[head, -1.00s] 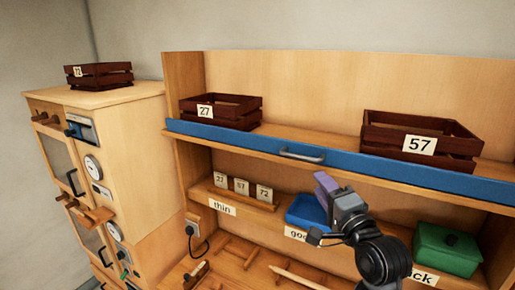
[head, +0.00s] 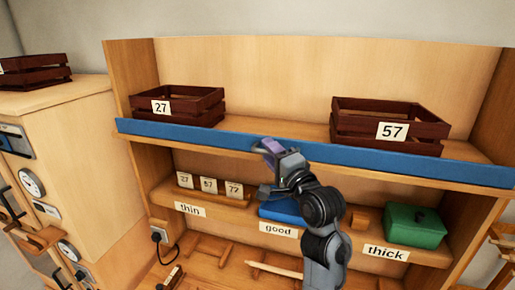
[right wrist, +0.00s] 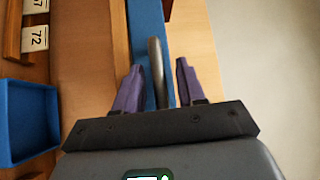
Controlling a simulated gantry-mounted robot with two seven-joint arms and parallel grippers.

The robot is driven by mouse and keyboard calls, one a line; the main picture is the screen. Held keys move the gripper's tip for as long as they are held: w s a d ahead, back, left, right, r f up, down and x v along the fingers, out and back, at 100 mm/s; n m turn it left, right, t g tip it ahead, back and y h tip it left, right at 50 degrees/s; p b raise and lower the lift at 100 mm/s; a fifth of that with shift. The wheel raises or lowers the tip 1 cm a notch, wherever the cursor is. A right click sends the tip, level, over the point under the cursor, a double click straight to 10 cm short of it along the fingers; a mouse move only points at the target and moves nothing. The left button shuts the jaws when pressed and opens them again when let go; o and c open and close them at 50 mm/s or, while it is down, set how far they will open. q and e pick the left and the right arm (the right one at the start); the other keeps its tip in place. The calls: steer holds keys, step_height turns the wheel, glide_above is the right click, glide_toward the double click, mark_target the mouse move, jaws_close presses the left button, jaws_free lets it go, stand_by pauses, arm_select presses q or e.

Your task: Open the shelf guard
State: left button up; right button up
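The shelf guard (head: 400,165) is a long blue board along the front edge of the upper shelf, upright in front of the crates. My right gripper (head: 268,147) is at the guard's middle and hides its handle in the head view. In the right wrist view the grey handle (right wrist: 156,65) stands out from the blue guard (right wrist: 146,22). The purple fingers of my right gripper (right wrist: 159,72) are apart, one on each side of the handle, with gaps visible. My left gripper is in neither view.
Crate 27 (head: 178,105) and crate 57 (head: 388,127) stand behind the guard. Below are a blue tray (head: 280,211), partly hidden by my arm, a green box (head: 415,225) and number cards (head: 208,186). A wooden cabinet (head: 80,135) stands at left.

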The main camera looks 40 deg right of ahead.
steer(key=shift+w, duration=0.35)
steer(key=shift+s+d, duration=0.1)
jaws_close()
